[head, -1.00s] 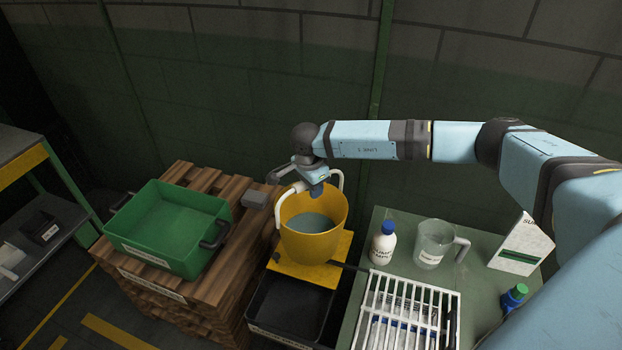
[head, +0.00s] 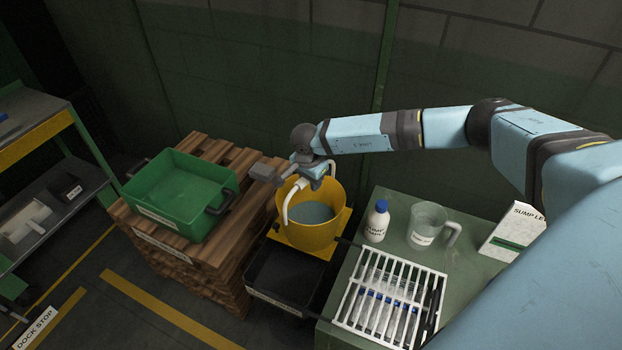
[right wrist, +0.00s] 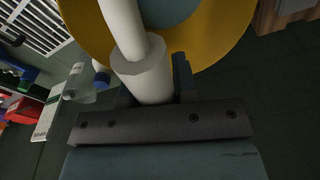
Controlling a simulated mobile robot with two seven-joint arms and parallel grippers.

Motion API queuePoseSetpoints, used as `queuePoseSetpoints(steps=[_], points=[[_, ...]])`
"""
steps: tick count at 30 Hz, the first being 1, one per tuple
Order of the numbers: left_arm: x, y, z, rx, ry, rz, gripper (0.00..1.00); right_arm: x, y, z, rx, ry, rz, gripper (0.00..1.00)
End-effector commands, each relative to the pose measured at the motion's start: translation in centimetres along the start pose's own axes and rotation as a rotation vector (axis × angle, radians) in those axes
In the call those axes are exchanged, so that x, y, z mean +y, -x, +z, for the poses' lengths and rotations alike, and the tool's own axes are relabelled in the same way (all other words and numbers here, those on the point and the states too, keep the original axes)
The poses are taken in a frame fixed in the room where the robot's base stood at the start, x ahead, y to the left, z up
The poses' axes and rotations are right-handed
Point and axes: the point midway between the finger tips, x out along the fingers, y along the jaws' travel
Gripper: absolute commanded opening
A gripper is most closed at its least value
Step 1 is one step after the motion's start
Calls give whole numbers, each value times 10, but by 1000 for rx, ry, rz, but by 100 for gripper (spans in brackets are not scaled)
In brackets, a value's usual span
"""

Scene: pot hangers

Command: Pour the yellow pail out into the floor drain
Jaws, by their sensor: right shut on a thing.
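The yellow pail (head: 322,235) shows in the middle of the head view, upright, with grey-blue liquid (head: 311,213) inside. It is at a yellow platform (head: 342,222); I cannot tell whether it rests on it or hangs just above. My right gripper (head: 316,172) is above the pail's rim, shut on its white handle (head: 293,195). In the right wrist view the white handle grip (right wrist: 146,78) sits between the fingers, with the yellow pail (right wrist: 205,40) beyond. No floor drain can be made out. My left gripper is not in view.
A black tray (head: 285,290) lies in front of the platform. To the left, a green crate (head: 165,222) stands on a wooden pallet stack (head: 235,265). To the right, a green table (head: 400,250) holds a white bottle (head: 377,222), a jug (head: 427,225), a carton and a white rack (head: 352,290).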

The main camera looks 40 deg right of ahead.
Motion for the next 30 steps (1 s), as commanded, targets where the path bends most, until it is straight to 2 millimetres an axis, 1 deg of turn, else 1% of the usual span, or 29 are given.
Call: queuePoseSetpoints(steps=[1, 10, 23, 24, 30], points=[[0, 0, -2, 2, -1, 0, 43, -2, 3, 0, 0, -1, -5, 0], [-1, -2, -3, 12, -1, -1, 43, -2, 1, 1, 5, 0, -5, 0], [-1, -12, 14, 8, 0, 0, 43, -2, -28, 14, 127, 1, -5, 0], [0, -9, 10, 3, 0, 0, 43, -3, -20, 18, 164, 3, -4, 0], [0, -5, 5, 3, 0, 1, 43, -3, -13, 32, 330, 3, -5, 0]])
